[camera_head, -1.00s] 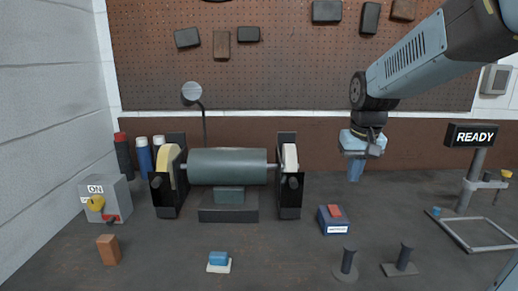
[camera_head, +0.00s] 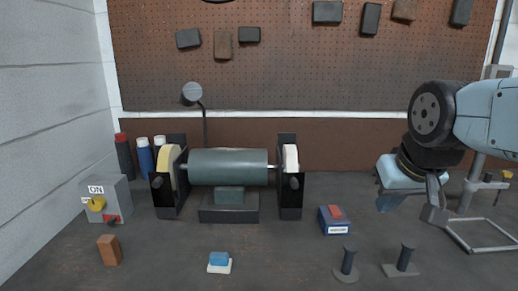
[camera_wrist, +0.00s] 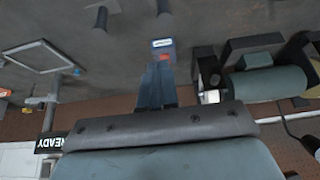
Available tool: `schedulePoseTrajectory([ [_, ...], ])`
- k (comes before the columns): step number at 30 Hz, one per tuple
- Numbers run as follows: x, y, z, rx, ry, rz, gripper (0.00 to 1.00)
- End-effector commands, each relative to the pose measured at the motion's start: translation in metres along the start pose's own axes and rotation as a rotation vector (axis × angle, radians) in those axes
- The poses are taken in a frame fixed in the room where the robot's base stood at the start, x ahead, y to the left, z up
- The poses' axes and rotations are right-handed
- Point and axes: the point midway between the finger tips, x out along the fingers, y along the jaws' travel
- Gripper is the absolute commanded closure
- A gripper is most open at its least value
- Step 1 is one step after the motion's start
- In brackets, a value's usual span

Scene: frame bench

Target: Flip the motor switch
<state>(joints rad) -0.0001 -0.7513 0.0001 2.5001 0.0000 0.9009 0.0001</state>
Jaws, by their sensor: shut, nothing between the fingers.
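A grey switch box (camera_head: 122,197) stands on the bench at the far left, with an "ON" label (camera_head: 96,190), a yellow knob (camera_head: 96,204) and a red part at its lower front. The belt-grinder-like motor (camera_head: 228,166) sits at centre, with a wheel at each end. My gripper (camera_head: 388,203) is right of it, above the bench, shut and empty, far from the grey box. In the wrist view my gripper (camera_wrist: 158,68) shows its fingers together, pointing towards a small blue box (camera_wrist: 161,44) with a red top. I cannot tell whether they touch it.
The blue box (camera_head: 333,225) stands front right of the motor. Two dark posts (camera_head: 347,262) (camera_head: 403,258), a blue block on white (camera_head: 219,260) and a brown block (camera_head: 109,250) stand in front. A "READY" sign (camera_wrist: 48,142) shows in the wrist view.

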Motion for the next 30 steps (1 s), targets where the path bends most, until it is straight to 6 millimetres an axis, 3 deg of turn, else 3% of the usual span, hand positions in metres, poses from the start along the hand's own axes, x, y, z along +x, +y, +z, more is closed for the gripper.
schedulePoseTrajectory([
  [8,0.000,0.000,-0.001,-0.005,-0.002,0.001,1.00],
  [14,0.003,-0.001,-0.015,-0.096,-0.035,0.009,1.00],
  [30,0.038,-0.004,-0.093,-0.674,-0.231,-0.032,1.00],
])
